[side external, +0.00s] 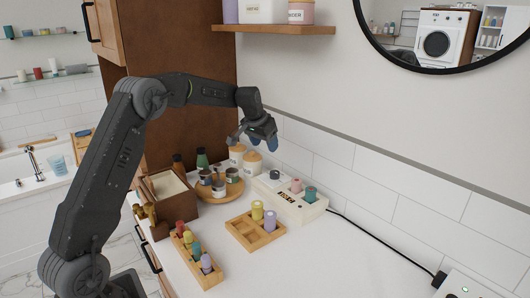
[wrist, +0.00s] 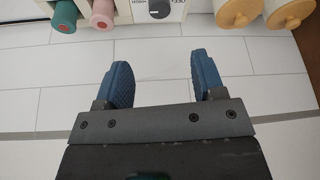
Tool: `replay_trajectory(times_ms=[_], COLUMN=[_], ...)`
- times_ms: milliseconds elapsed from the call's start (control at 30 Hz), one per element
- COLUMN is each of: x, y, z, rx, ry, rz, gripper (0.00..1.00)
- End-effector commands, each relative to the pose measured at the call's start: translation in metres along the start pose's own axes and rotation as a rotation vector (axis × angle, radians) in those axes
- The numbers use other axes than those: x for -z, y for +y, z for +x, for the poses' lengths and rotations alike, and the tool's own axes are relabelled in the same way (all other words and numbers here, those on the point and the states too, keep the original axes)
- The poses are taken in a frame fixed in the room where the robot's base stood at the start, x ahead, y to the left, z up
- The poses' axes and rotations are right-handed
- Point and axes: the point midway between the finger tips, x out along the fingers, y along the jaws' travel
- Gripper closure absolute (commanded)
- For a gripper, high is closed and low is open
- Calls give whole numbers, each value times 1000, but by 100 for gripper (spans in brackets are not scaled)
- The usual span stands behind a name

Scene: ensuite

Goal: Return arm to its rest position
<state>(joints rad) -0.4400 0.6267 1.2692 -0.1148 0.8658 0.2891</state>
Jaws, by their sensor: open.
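My gripper (side external: 258,138) hangs above the back of the white counter (side external: 322,262), close to the tiled wall. In the wrist view its two blue fingers (wrist: 163,82) stand apart with nothing between them, so it is open and empty. The white device (side external: 290,202) with a dial sits on the counter below and to the right of the gripper, holding a pink and a teal piece. Part of that device (wrist: 172,10) also shows at the top of the wrist view.
A wooden tray (side external: 243,238) with yellow and purple pieces and a wooden rack (side external: 187,262) of coloured pieces stand in front. A round tray (side external: 236,190) with jars and a wooden box (side external: 170,196) stand behind. A shelf (side external: 275,30) juts out above.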

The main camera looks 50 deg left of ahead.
Motion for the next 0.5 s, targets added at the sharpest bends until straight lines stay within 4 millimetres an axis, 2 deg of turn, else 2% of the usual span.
replay_trajectory(times_ms=[133,233,367,500], x=[0,-5,-24,-64], y=[2,14,46,85], z=[-3,-20,-63,-114], rx=[-1,-3,-10,-22], ry=[2,8,21,33], rz=[2,11,34,64], gripper=[37,37,37,37])
